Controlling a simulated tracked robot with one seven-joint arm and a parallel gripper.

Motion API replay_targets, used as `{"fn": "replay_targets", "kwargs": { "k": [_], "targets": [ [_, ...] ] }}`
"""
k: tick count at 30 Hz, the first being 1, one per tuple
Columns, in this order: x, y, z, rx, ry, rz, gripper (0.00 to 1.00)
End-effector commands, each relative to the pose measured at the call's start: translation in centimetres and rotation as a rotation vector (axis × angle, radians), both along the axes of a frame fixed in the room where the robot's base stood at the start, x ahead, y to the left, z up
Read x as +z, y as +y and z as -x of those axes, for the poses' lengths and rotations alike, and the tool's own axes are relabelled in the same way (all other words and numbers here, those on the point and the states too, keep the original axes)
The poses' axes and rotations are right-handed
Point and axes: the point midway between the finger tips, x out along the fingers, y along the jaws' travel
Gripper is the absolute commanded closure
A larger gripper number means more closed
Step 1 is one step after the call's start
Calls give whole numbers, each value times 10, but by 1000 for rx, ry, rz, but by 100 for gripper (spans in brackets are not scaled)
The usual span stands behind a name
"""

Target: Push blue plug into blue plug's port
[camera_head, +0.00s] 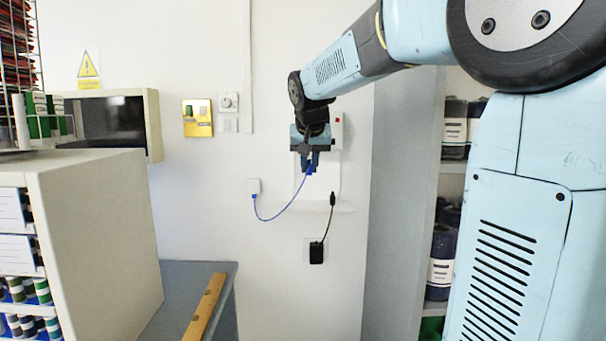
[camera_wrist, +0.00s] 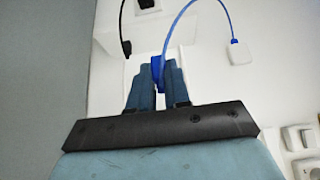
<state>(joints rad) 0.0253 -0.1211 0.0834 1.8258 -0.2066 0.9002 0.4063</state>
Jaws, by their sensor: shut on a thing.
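My gripper (camera_head: 309,162) is shut on the blue plug (camera_head: 309,168) in front of the white wall. In the wrist view the blue plug (camera_wrist: 157,68) shows between the two fingertips of my gripper (camera_wrist: 156,78). A blue cord (camera_head: 280,217) runs from the plug down in a loop to a small white wall box (camera_head: 254,187). A white panel or device (camera_head: 328,180) is on the wall behind my gripper. The blue plug's port cannot be made out; my gripper may hide it. I cannot tell whether the plug touches the panel.
A black plug (camera_head: 332,199) with a black cord hangs from the panel's lower right, leading to a black adapter (camera_head: 317,253). A shelf with dark jars (camera_head: 443,250) stands at right. A grey counter (camera_head: 190,282) and a cabinet (camera_head: 95,225) stand at left.

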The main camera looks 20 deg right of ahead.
Motion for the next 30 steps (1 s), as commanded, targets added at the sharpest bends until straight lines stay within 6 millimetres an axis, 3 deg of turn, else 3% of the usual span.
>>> {"fn": "replay_targets", "kwargs": {
  "k": [6,12,26,30],
  "targets": [
    [13,0,29,0,-2,1,100],
    [18,0,40,0,-1,0,100],
    [18,0,40,1,-1,1,100],
    [13,5,31,28,-24,7,100]
  ]
}}
